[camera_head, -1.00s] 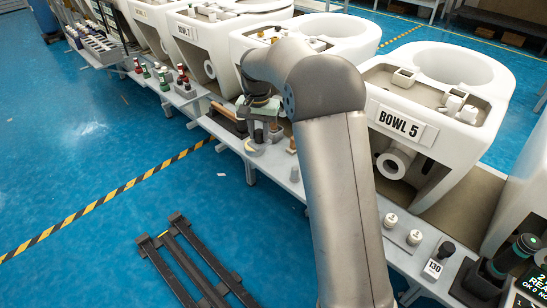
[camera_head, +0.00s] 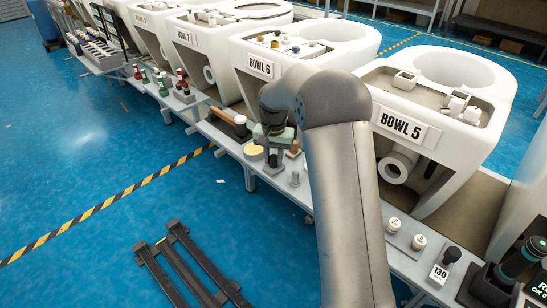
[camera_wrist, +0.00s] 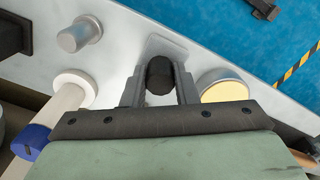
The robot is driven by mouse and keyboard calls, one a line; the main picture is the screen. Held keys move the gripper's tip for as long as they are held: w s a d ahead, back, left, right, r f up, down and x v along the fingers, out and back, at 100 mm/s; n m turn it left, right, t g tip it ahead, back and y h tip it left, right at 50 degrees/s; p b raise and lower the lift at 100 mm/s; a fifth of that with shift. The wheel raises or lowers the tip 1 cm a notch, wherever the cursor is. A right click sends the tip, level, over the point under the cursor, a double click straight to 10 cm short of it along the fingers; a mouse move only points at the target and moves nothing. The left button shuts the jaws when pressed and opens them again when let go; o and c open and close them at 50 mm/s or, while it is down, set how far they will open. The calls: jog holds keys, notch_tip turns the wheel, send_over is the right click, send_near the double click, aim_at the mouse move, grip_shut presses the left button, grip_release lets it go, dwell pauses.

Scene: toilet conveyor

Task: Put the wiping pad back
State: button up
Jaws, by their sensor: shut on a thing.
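My gripper (camera_head: 273,151) is low over the front shelf, just right of a round yellow-topped dish (camera_head: 253,150). In the wrist view the two grey fingers (camera_wrist: 160,82) are shut on a dark rounded knob (camera_wrist: 160,72), which I take to be the handle of the wiping pad. A pale grey flat piece shows beyond the knob; I cannot tell whether it is the pad or a holder on the shelf. The pad's underside and any contact with the shelf are hidden. The yellow-topped dish also shows right of the fingers in the wrist view (camera_wrist: 223,88).
A grey metal peg (camera_wrist: 80,34) and a white cylinder with a blue end (camera_wrist: 60,110) are left of the fingers. A wooden-handled tool (camera_head: 228,120) lies left of the dish. BOWL 6 (camera_head: 262,66) stands behind, BOWL 5 (camera_head: 403,124) at right.

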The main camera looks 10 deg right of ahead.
aim_at(274, 157)
jog(key=o, duration=0.9)
jog(key=shift+f, duration=0.1)
notch_tip(274, 157, up, 12)
jog(key=p, duration=0.3)
jog(key=s+f+n, duration=0.1)
jog(key=s, duration=1.1)
jog(key=s+f+n, duration=0.1)
jog(key=s+n, duration=0.1)
jog(key=s, duration=1)
jog(key=s+f+n, duration=0.2)
jog(key=s, duration=1)
jog(key=shift+s+a+g, duration=0.1)
jog(key=shift+s+g, duration=0.1)
jog(key=shift+g, duration=0.1)
